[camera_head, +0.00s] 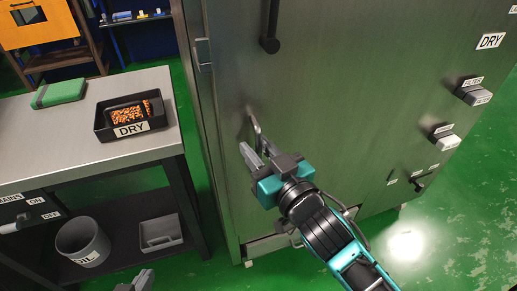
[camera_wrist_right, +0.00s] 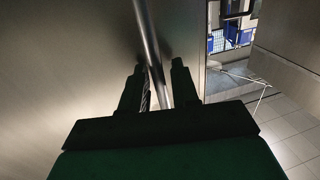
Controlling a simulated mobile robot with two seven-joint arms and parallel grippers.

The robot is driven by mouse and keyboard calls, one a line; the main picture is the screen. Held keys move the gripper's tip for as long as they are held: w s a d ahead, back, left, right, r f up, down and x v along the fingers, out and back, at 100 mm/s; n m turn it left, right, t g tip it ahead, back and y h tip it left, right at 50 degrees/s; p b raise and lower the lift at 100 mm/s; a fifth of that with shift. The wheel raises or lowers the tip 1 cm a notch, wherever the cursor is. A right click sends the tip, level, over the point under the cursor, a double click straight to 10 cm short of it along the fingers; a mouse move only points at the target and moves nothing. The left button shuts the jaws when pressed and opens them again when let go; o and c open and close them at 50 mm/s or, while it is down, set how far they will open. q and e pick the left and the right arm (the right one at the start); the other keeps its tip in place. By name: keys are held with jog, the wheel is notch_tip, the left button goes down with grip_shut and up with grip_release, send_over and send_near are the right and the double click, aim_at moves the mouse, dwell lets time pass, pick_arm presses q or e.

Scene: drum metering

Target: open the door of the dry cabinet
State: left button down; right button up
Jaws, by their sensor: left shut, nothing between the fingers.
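The dry cabinet's broad grey metal door (camera_head: 345,90) fills the middle of the head view and looks flush with its frame. A metal bar handle (camera_head: 254,128) stands out near its left edge; the bar also shows in the right wrist view (camera_wrist_right: 150,45). My right gripper (camera_head: 258,155) is at the handle, its fingers apart on either side of the bar, with narrow gaps seeming to show in the right wrist view (camera_wrist_right: 157,72). Only the tip of my left gripper (camera_head: 140,281) shows at the bottom edge, shut and empty, away from the cabinet.
A metal-topped bench (camera_head: 60,140) stands left of the cabinet, bearing a black DRY tray (camera_head: 103,121) of orange pieces and a green case (camera_head: 60,92). A grey bucket (camera_head: 82,240) and grey bin (camera_head: 160,233) are below. Green floor (camera_head: 460,245) is clear at the right.

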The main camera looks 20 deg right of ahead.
jog(key=shift+c, duration=0.4)
grip_shut()
